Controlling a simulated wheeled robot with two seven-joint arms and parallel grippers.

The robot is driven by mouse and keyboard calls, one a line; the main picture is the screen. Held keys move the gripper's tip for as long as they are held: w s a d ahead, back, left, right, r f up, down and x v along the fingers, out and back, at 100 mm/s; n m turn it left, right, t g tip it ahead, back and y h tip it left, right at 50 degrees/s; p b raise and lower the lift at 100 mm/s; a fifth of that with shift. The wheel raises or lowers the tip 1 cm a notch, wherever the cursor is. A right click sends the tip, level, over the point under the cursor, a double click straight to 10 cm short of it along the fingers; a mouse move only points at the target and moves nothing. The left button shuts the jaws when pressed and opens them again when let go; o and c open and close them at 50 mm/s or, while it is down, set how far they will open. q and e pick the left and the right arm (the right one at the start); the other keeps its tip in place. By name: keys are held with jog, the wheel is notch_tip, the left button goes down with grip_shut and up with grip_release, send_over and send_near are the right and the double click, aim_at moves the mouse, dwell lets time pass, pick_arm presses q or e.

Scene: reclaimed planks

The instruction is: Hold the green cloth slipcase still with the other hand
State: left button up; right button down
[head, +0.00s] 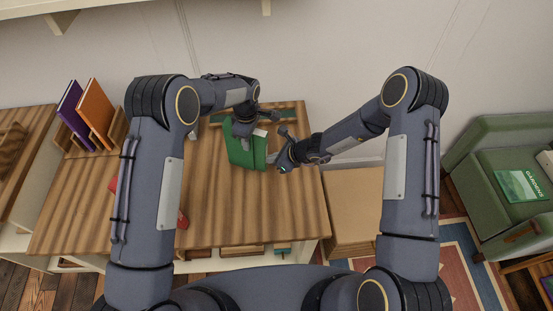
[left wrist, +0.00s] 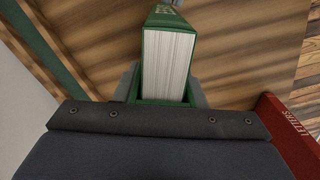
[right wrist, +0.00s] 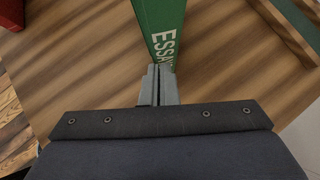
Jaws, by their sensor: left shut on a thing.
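The green cloth slipcase (head: 232,140) stands upright on the wooden desk, with a green book (head: 260,158) partly in it. In the left wrist view, the slipcase rim (left wrist: 160,102) surrounds the near end of the book's white page block (left wrist: 168,62), and the book projects beyond it. My left gripper (left wrist: 162,88) is shut on the slipcase, one finger along each side. My right gripper (right wrist: 158,85) has its fingers together close to the book's spine (right wrist: 160,28), lettered "ESSA…". Whether the fingertips touch the spine I cannot tell. In the head view, my right gripper (head: 281,168) is right of the book.
The wooden desk (head: 215,215) is mostly bare in front. A red book (left wrist: 283,130) lies partly hidden behind my left arm. Purple (head: 70,108) and orange (head: 96,106) books stand in a holder at left. A green armchair (head: 500,150) is at right.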

pick_arm(q)
jog(key=shift+s+d, duration=0.3)
jog(key=shift+d, duration=0.25)
pick_arm(e)
jog(key=shift+a+r, duration=0.15)
jog(key=shift+a, duration=0.2)
pick_arm(q)
jog(key=shift+a+f, duration=0.1)
jog(key=shift+a, duration=0.2)
pick_arm(e)
jog(key=s+d+r, duration=0.6)
jog(key=d, duration=0.4)
jog(key=shift+r, duration=0.35)
pick_arm(q)
jog(key=o, duration=1.4)
notch_tip(320, 180, up, 7)
jog(key=shift+w+r, duration=0.1)
pick_arm(e)
jog(key=shift+w+f, duration=0.1)
